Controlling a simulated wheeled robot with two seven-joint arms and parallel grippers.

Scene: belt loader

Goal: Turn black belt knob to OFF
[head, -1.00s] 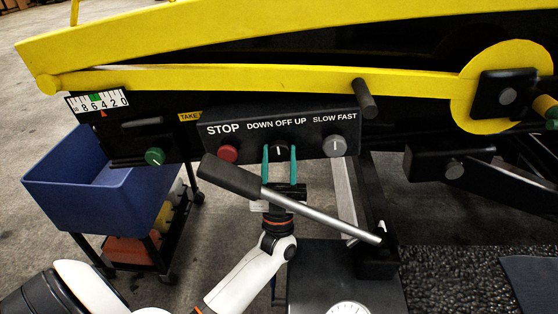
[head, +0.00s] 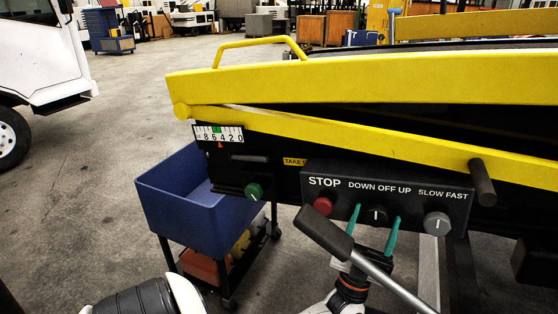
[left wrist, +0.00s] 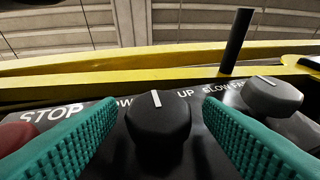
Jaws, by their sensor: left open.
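The black belt knob (head: 376,215) is on the black control panel (head: 462,205), under the words DOWN OFF UP. In the left wrist view the knob (left wrist: 158,128) shows its white mark pointing nearly straight up, between DOWN and UP; the OFF word is hidden behind it. My left gripper (head: 377,220) is open, with one teal finger on each side of the knob. In the left wrist view gaps show between the knob and both fingers. My right gripper is not in view.
A red STOP button (head: 323,206) is left of the knob and a grey SLOW FAST knob (head: 437,223) right of it. A black-handled lever (head: 324,232) crosses in front of my left gripper. A blue bin (head: 175,210) stands at left, with open floor beyond.

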